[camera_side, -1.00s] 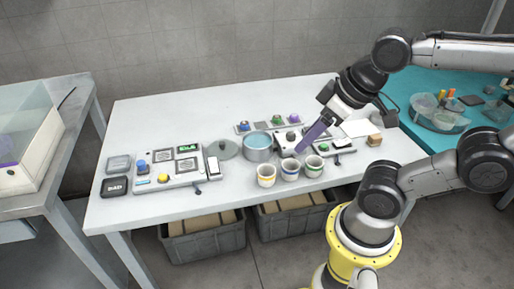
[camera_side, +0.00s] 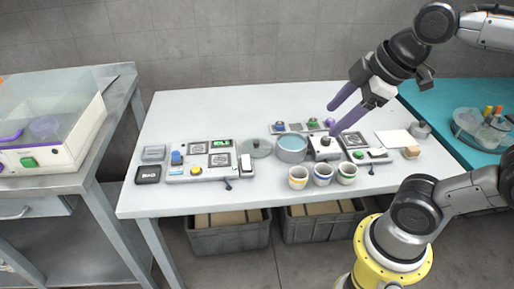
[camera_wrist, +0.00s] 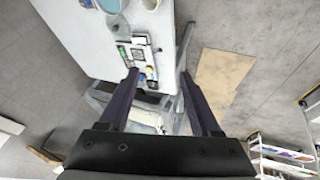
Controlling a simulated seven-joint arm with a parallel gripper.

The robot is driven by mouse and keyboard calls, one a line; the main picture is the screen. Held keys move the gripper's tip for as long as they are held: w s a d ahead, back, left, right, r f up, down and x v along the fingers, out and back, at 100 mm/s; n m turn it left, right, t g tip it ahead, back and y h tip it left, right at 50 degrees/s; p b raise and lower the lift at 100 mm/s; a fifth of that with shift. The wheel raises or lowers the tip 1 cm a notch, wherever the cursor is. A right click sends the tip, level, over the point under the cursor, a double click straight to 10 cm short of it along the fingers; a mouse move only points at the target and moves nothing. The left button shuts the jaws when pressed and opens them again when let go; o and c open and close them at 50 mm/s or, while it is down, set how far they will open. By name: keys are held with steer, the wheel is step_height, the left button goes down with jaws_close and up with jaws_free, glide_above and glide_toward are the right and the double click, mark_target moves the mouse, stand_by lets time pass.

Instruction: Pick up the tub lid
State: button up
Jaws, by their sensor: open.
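The tub lid (camera_side: 256,148), a flat grey-green disc with a small knob, lies on the white table just left of the blue-filled tub (camera_side: 292,148). The lid also appears as a greyish disc near the top of the wrist view (camera_wrist: 118,25). My gripper (camera_side: 333,120) is open and empty, with its two long purple fingers apart. It is above the table, to the right of the lid and tub and clear of both. In the wrist view my gripper (camera_wrist: 158,75) points toward the table's edge and the floor.
A control panel (camera_side: 205,166) with buttons lies left of the lid. A device with a dark knob (camera_side: 324,146) is right of the tub. The back left of the table is clear. Grey crates (camera_side: 230,232) are below.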

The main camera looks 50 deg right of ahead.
steer(key=w+d+r+n, duration=0.1)
steer(key=w+r+n, duration=0.3)
steer(key=w, duration=0.3)
steer(key=n+g, duration=0.6)
steer(key=n, duration=0.1)
glide_above(256, 141)
step_height(256, 141, down, 21)
step_height(256, 141, down, 6)
steer(key=shift+f, duration=0.25)
steer(key=shift+s+f, duration=0.1)
steer(key=shift+f, duration=2.95)
jaws_close()
